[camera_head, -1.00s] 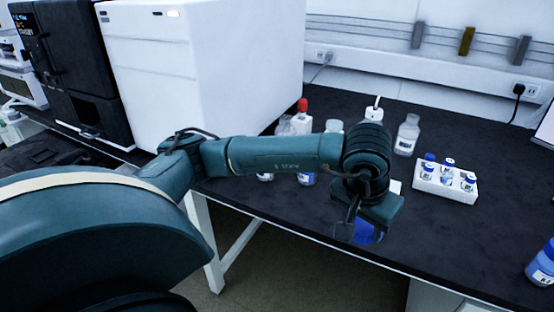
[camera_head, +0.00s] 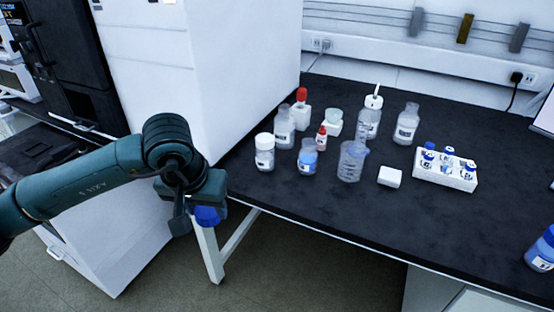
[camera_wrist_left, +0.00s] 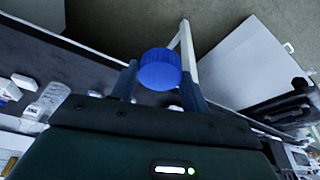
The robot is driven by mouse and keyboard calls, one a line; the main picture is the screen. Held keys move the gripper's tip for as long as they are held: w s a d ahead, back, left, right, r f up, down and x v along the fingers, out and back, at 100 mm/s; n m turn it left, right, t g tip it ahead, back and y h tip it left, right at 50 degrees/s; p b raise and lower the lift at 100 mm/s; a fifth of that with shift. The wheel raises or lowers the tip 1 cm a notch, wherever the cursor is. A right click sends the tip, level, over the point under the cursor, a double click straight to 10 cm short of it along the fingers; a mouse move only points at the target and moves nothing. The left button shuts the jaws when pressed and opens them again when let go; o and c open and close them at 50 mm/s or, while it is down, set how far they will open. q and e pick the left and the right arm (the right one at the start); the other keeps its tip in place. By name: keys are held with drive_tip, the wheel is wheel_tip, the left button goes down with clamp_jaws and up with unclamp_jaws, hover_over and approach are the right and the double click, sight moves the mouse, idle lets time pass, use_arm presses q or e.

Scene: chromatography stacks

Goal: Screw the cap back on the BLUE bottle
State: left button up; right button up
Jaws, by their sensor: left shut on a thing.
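My left gripper (camera_head: 197,216) is shut on a blue cap (camera_head: 208,215), which hangs in the air off the front edge of the bench, above the floor. In the left wrist view the ribbed blue cap (camera_wrist_left: 160,70) sits between the two fingers of the left gripper (camera_wrist_left: 159,88). A small uncapped bottle with blue liquid (camera_head: 307,158) stands upright on the bench, to the right of and apart from the gripper. Another blue bottle (camera_head: 541,252) is cut off by the right edge of the head view. My right gripper is not in view.
Around the small bottle stand a white-capped jar (camera_head: 264,152), a clear beaker (camera_head: 352,162), a red-capped dropper bottle (camera_head: 321,139) and other bottles. A white vial rack (camera_head: 445,178) is on the right.

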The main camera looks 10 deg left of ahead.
use_arm(q)
drive_tip(key=shift+a, duration=0.1)
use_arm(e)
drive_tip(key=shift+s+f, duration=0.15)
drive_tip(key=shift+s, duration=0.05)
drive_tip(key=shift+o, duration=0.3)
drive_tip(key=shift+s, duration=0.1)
